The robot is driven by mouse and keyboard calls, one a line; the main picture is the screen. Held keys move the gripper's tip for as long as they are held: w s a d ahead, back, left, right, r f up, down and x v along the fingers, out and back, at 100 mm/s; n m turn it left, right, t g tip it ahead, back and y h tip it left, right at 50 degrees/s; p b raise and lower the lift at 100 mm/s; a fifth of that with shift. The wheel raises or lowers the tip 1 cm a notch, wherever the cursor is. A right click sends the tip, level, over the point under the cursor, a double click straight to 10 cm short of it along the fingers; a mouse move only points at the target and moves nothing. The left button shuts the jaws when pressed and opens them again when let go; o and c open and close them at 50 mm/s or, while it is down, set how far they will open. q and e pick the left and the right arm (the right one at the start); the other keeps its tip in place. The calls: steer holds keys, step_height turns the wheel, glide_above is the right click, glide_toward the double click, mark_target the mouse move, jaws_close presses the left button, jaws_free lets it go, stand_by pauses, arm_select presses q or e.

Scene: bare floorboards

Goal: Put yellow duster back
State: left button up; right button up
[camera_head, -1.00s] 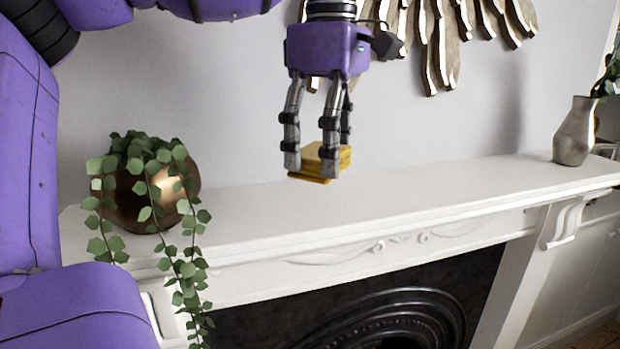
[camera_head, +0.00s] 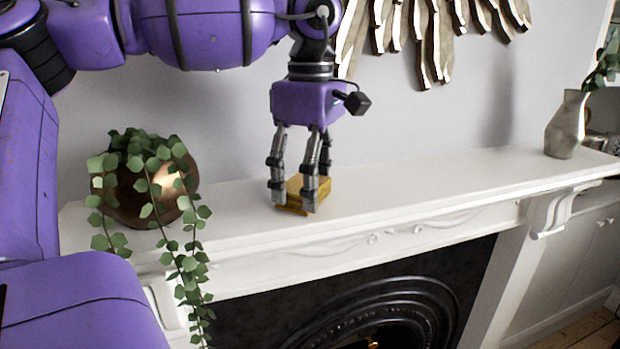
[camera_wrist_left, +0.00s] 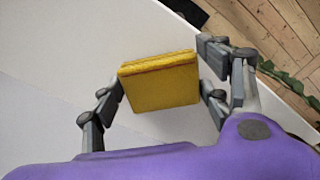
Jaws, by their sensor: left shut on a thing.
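The yellow duster (camera_head: 294,194) is a small folded block between the fingers of my left gripper (camera_head: 294,203). It is at the white mantel shelf (camera_head: 400,196), low against its top; I cannot tell whether it touches. In the left wrist view the duster (camera_wrist_left: 162,88) sits between the left gripper's fingers (camera_wrist_left: 165,95), with a folded edge at the top. The left gripper points down and is shut on the duster. My right gripper is not in view.
A copper pot (camera_head: 130,202) with a trailing plant stands on the mantel to the left. A silver vase (camera_head: 567,128) stands at the far right end. The shelf between the duster and the vase is clear. A dark fireplace (camera_head: 390,300) lies below, and a wall decoration (camera_head: 425,40) hangs above.

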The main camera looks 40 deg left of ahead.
arm_select(q)
steer(key=o, duration=1.1)
steer(key=shift+f, duration=0.1)
step_height(320, 180, up, 12)
steer(key=shift+r+b, duration=0.25)
steer(key=shift+b, duration=0.15)
